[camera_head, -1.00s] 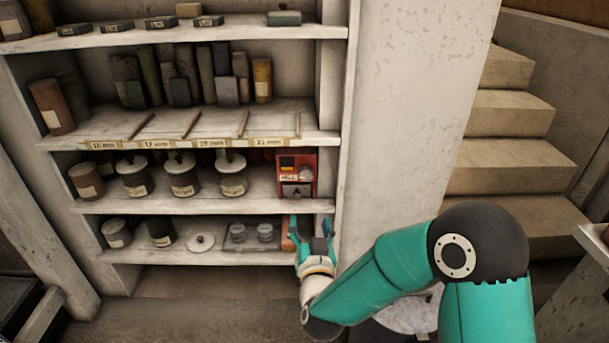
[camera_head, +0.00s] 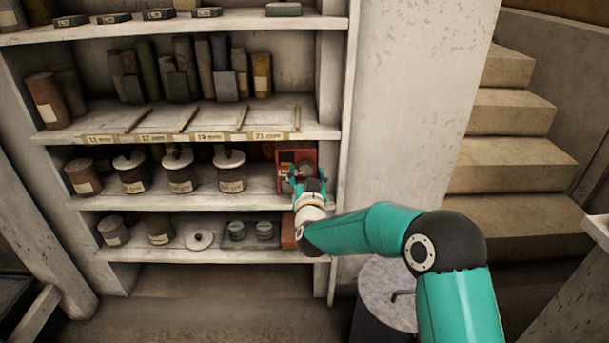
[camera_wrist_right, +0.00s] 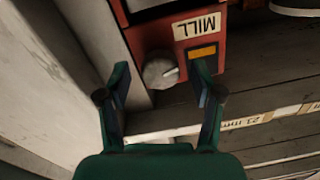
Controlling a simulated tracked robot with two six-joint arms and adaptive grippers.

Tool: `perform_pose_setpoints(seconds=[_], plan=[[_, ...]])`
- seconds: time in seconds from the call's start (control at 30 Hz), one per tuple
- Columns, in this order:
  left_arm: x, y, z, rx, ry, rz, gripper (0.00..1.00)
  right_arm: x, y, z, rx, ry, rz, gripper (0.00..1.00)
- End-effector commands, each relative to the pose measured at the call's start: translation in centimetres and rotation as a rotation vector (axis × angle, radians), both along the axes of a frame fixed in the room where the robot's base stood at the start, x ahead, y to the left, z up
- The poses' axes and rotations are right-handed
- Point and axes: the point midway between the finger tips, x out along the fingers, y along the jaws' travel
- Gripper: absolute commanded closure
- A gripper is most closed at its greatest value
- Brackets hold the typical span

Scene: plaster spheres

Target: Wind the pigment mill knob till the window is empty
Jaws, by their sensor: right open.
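The pigment mill (camera_head: 284,157) is a red box at the right end of the middle-lower shelf. In the right wrist view the mill (camera_wrist_right: 151,38) appears upside down with a "MILL" label, an orange-filled window (camera_wrist_right: 202,52) and a round grey knob (camera_wrist_right: 160,70). My right gripper (camera_head: 308,174) is in front of the mill and hides part of its face. In the wrist view its open fingers (camera_wrist_right: 162,72) lie on either side of the knob with space between; I cannot tell how near they are in depth. My left gripper is not in view.
The shelf's right upright (camera_head: 329,110) is close to my right gripper. Small grey pots (camera_head: 264,230) sit on the shelf below. Stairs (camera_head: 508,173) rise at right.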

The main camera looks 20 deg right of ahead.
Motion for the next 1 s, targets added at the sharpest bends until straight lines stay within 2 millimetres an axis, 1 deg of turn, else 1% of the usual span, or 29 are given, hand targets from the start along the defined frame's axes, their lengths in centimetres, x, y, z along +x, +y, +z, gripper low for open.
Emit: perform_pose_setpoints(seconds=[0.1, 0.2, 0.47, 0.5, 0.57, 0.6, 0.83, 0.87, 1.0], plan=[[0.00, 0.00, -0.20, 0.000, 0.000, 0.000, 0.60, 0.87, -0.23, -0.03, 0.001, -0.001, 0.000, 0.34], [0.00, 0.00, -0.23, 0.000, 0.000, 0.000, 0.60, 1.19, -0.26, -0.05, 0.001, 0.001, 0.001, 0.34], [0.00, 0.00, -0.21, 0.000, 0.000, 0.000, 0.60, 1.28, -0.25, 0.01, 0.001, 0.001, 0.001, 0.34], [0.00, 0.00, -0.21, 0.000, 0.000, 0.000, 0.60, 1.27, -0.24, 0.01, 0.001, 0.001, 0.001, 0.38], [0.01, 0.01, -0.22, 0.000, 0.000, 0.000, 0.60, 1.27, -0.22, 0.02, 0.001, 0.000, 0.002, 0.48], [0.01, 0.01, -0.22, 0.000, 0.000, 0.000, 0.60, 1.27, -0.22, 0.02, 0.001, 0.000, 0.002, 0.54], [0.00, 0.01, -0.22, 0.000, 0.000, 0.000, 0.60, 1.27, -0.19, 0.02, 0.001, 0.000, 0.002, 0.93], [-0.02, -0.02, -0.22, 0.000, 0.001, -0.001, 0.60, 1.28, 0.25, 0.01, 0.001, 0.000, 0.003, 0.94], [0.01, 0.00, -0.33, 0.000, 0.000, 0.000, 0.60, 1.30, 0.01, -0.01, 0.006, -0.001, 0.004, 0.94]])
